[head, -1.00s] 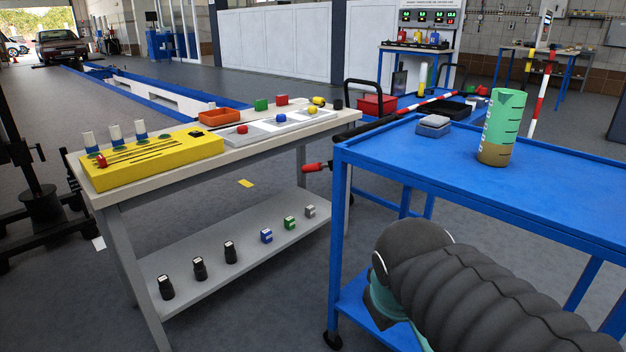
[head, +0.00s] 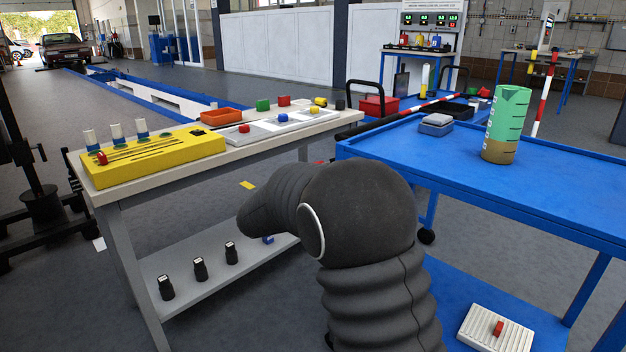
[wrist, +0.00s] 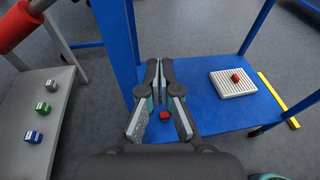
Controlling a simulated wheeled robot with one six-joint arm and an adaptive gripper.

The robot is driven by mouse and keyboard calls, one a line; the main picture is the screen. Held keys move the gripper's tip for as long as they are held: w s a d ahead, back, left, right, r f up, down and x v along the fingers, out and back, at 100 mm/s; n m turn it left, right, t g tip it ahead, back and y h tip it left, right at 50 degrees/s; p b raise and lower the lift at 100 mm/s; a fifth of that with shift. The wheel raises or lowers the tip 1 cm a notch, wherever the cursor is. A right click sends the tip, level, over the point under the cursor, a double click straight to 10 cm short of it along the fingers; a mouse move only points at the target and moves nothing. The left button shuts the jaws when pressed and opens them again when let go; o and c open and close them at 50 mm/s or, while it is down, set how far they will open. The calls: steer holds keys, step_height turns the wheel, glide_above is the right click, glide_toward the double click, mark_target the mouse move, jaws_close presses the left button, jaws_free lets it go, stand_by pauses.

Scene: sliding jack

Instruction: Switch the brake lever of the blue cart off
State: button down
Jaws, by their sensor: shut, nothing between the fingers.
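The blue cart (head: 560,185) stands at the right in the head view. Its lower shelf (wrist: 205,113) and a leg (wrist: 117,45) show in the wrist view. A red grip with a grey rod, which looks like the brake lever (wrist: 14,28), is large at the top left of the wrist view. In the head view my arm hides nearly all of it. My gripper (wrist: 160,68) is shut and empty, over the lower shelf, to the right of the red grip and apart from it. The lever's setting cannot be told.
A workbench (head: 190,172) stands left of the cart with a yellow holder (head: 150,155) on top. A green beaker (head: 506,125) stands on the cart top. A white ribbed plate (wrist: 232,84) with a red piece lies on the lower shelf.

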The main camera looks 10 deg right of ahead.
steer(key=w+a+f+n+t+h, duration=0.1)
steer(key=w+a+f+n+t, duration=0.2)
steer(key=w+a+n, duration=0.3)
steer(key=w+a+t, duration=0.1)
steer(key=w+a, duration=0.1)
steer(key=shift+w+a+f+n+t, duration=0.25)
steer(key=shift+w+f+n+t, duration=0.05)
steer(key=shift+f+n+t, duration=0.1)
steer(key=x, duration=1)
steer(key=shift+w+a+r, duration=0.1)
steer(key=shift+a+r, duration=0.45)
steer(key=shift+r, duration=0.25)
steer(key=shift+a+r, duration=0.6)
steer(key=shift+r, duration=0.2)
steer(key=shift+w, duration=0.1)
